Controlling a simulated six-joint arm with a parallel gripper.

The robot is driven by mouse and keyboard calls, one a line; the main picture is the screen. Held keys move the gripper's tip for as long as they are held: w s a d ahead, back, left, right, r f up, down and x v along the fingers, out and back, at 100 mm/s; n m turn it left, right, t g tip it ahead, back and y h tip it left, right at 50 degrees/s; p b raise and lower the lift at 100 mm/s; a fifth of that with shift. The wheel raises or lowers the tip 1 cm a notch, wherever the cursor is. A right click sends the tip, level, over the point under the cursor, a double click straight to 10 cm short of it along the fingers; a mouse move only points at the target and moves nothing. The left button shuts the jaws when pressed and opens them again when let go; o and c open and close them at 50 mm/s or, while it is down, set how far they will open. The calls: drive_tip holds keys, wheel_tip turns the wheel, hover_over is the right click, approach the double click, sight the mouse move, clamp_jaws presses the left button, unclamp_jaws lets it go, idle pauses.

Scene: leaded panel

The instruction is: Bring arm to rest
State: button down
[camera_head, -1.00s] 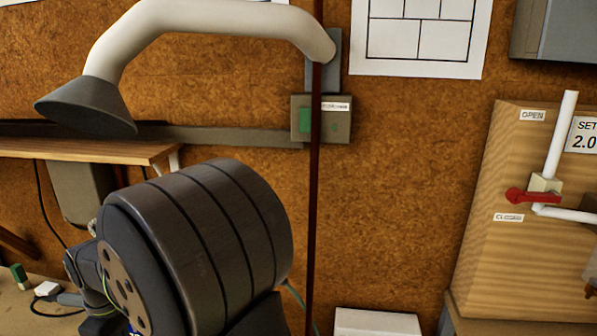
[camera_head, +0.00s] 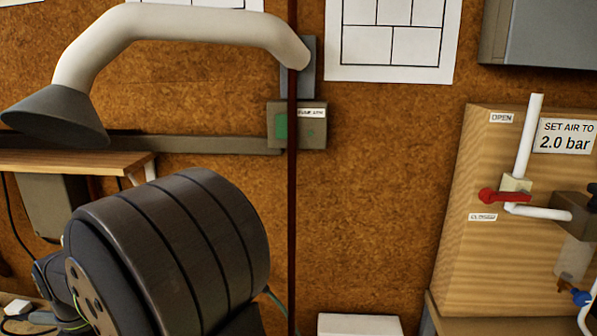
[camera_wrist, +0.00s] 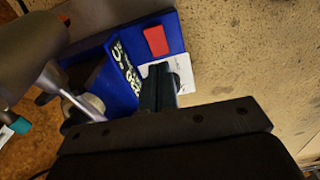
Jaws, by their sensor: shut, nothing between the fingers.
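My gripper (camera_wrist: 160,72) shows in the wrist view as two dark fingers pressed together, shut and empty. They point toward a blue object (camera_wrist: 118,88) with pale lettering and a red patch (camera_wrist: 156,41). A white card or label (camera_wrist: 183,72) shows beside and behind the fingers; I cannot tell whether they touch it. In the head view only a thick dark part of my arm (camera_head: 170,250) shows, at the lower left; my gripper is out of that view.
A fume hood duct (camera_head: 190,22) hangs above my arm, and a dark red upright pole (camera_head: 292,200) stands right of it. A wooden air panel (camera_head: 460,235) with a red-handled valve (camera_head: 500,196) stands at the right. A speckled bench surface (camera_wrist: 245,60) is bare at the wrist view's upper right.

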wheel_tip(320, 180, down, 5)
drive_tip(key=shift+r, duration=0.1)
drive_tip(key=shift+r, duration=0.1)
idle(0.3)
wheel_tip(320, 180, up, 22)
drive_tip(key=w+d+m+y, duration=0.1)
drive_tip(key=w+d, duration=0.1)
drive_tip(key=shift+w+d+f, duration=0.2)
drive_tip(key=shift+w+d, duration=0.1)
idle(0.9)
drive_tip(key=shift+f, duration=0.1)
